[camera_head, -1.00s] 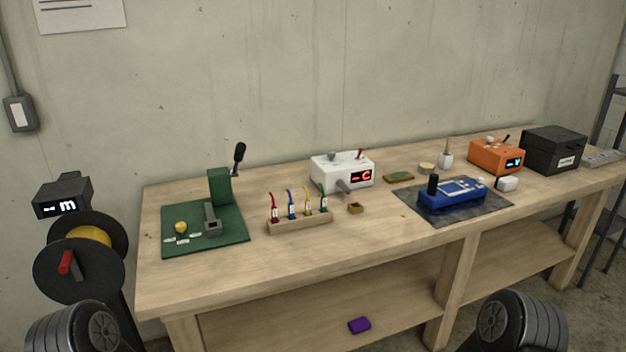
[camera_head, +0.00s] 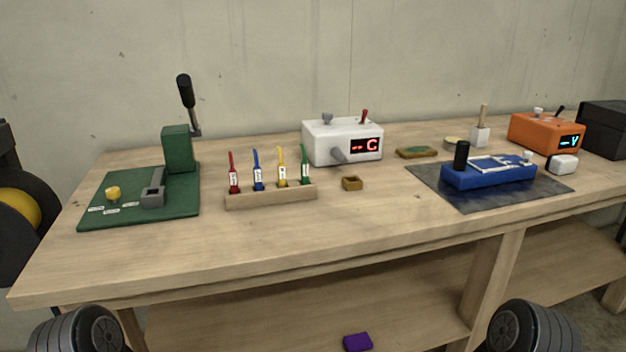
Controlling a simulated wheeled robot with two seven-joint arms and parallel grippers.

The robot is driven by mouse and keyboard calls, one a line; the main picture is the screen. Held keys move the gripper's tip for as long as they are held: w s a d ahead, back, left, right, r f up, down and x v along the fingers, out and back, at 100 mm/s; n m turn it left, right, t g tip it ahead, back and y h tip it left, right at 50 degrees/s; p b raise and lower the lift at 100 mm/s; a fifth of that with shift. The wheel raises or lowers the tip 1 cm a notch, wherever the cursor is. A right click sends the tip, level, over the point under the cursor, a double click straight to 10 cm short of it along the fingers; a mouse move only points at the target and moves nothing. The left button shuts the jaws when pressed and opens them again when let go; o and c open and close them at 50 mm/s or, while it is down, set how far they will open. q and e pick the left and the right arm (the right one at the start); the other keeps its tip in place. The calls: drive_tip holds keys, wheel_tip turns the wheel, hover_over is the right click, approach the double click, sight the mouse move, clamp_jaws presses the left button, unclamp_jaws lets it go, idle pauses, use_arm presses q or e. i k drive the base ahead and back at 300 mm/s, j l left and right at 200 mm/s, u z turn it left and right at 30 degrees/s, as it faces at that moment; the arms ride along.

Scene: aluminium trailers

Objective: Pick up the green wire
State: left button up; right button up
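The green wire (camera_head: 305,163) stands upright at the right end of a wooden rack (camera_head: 270,199) on the workbench. It has a white label near its lower part. Red (camera_head: 233,172), blue (camera_head: 258,170) and yellow (camera_head: 281,168) wires stand to its left in the same rack. Round grey parts of my arms show at the bottom left and bottom right of the head view. Neither of my grippers is in view.
Left of the rack is a green mat (camera_head: 110,205) with a lever press (camera_head: 177,150). Behind is a white box with a red display (camera_head: 343,142). A small brown block (camera_head: 352,184) sits right of the rack. A blue device (camera_head: 488,175) is further right. The bench front (camera_head: 270,245) is clear.

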sight(304, 164)
drive_tip(key=l, duration=0.45)
drive_tip(key=i+l+z, duration=0.1)
drive_tip(key=l, duration=0.35)
drive_tip(key=i+l, duration=0.1)
drive_tip(key=l, duration=0.3)
